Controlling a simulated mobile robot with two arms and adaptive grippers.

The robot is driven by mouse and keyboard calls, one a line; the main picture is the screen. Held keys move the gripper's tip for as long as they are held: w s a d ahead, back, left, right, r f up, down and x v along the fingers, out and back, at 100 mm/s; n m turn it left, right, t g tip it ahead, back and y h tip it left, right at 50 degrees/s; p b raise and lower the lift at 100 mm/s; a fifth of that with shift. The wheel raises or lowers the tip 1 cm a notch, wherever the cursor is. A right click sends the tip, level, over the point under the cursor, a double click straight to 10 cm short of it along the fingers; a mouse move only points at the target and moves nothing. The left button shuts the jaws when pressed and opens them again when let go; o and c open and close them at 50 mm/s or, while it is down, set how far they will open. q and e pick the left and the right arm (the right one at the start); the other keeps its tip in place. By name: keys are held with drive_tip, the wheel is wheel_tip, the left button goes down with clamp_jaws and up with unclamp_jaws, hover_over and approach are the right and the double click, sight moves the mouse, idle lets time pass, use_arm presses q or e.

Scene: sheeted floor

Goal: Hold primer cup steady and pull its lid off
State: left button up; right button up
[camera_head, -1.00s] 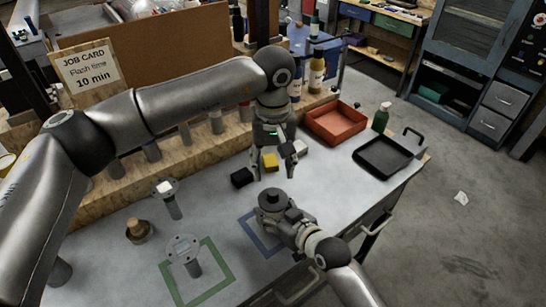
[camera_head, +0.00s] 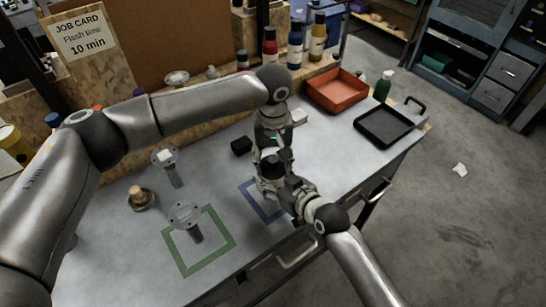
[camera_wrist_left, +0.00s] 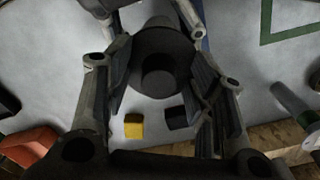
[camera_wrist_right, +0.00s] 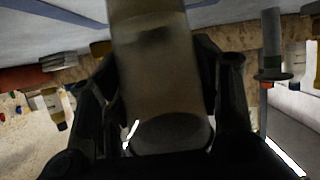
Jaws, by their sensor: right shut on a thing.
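The primer cup shows in the right wrist view as a grey-brown cylinder (camera_wrist_right: 155,65). My right gripper (camera_head: 284,188) is shut on it from the side. The cup's dark round lid (camera_wrist_left: 158,65) with a central knob fills the middle of the left wrist view. In the head view the lid (camera_head: 271,168) is partly hidden by my left gripper (camera_head: 272,158). My left gripper points down over the lid, one finger on each side of it. Its fingers look apart from the lid's rim; whether they touch is hard to tell.
A blue outlined square (camera_head: 257,207) lies beside the cup, a green one (camera_head: 187,272) further left. A black block (camera_head: 241,146) and a yellow block (camera_wrist_left: 133,126) lie near. Two flanged posts stand left. A red tray (camera_head: 337,92) and black tray (camera_head: 385,127) are at right.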

sight(273, 159)
use_arm(q)
clamp_jaws()
use_arm(e)
drive_tip(key=shift+f, duration=0.1)
use_arm(q)
drive_tip(key=shift+r, duration=0.25)
idle(0.6)
drive_tip(key=shift+r, duration=0.9)
drive_tip(key=shift+r, duration=2.05)
use_arm(e)
drive_tip(key=o, duration=1.5)
drive_tip(key=shift+s+d, duration=0.1)
